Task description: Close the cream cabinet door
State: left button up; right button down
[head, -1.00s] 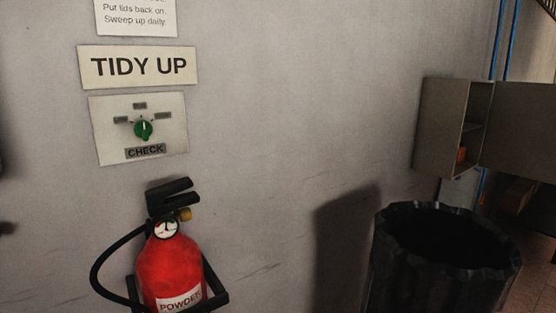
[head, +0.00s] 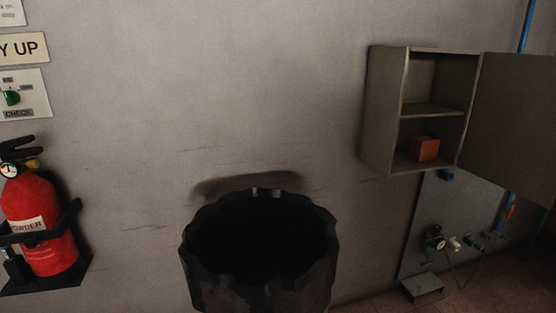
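The cream cabinet (head: 383,110) hangs on the wall at the right of the head view and looks grey-beige in this dim light. Its door (head: 508,122) stands wide open, swung out to the right, and runs past the picture's right part. Inside are a shelf (head: 432,110) and a small orange box (head: 425,148) on the cabinet floor. Neither of my grippers is in view.
A black bin (head: 200,270) with an open top stands in front of the wall, left of the cabinet. A red fire extinguisher (head: 45,245) hangs at the far left. Below the cabinet is a grey panel (head: 465,205) with fittings and a blue pipe.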

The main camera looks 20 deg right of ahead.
aim_at(509, 141)
jog(key=l, duration=0.75)
jog(key=l+u, duration=0.15)
jog(key=l, duration=1.35)
jog(key=l+u, duration=0.15)
jog(key=l, duration=0.6)
jog(key=k+l, duration=0.15)
jog(key=l, duration=0.6)
jog(key=l+u, duration=0.15)
jog(key=l, duration=0.6)
jog(key=k, duration=0.1)
